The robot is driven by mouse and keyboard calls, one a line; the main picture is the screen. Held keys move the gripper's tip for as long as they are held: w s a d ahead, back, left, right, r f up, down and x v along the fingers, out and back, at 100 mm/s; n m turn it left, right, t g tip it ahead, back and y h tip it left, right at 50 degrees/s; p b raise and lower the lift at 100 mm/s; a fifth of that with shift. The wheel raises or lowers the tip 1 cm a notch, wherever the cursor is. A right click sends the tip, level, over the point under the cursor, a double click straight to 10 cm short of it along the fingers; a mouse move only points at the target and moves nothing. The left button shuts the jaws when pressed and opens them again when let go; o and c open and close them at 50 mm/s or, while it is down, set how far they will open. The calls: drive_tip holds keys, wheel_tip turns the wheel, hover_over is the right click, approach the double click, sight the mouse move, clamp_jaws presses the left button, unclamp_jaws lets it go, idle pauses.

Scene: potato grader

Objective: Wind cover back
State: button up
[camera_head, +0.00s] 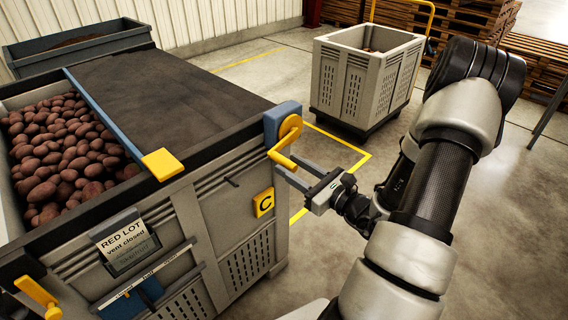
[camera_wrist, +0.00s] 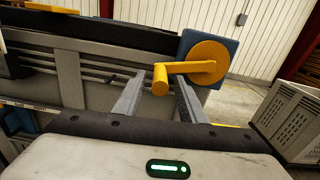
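The dark cover (camera_head: 160,95) lies over the right part of the large grey potato bin, its left edge on a blue bar (camera_head: 108,117) with a yellow end block (camera_head: 161,164). The yellow crank (camera_head: 289,130) sits on a blue housing at the bin's near right corner; it also shows in the wrist view (camera_wrist: 207,62). Its handle (camera_wrist: 160,80) points toward me, between my fingers as seen there. My gripper (camera_head: 296,170) is open at the handle, with gaps showing on both sides in the wrist view. Contact is not visible.
Red potatoes (camera_head: 62,150) fill the uncovered left part. A "RED LOT vent closed" sign (camera_head: 125,241), a blue slider panel (camera_head: 135,300) and another yellow handle (camera_head: 38,296) are on the front. A grey crate (camera_head: 365,80) stands behind right.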

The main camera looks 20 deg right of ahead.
sight(284, 162)
drive_tip(key=shift+x, duration=1.65)
clamp_jaws()
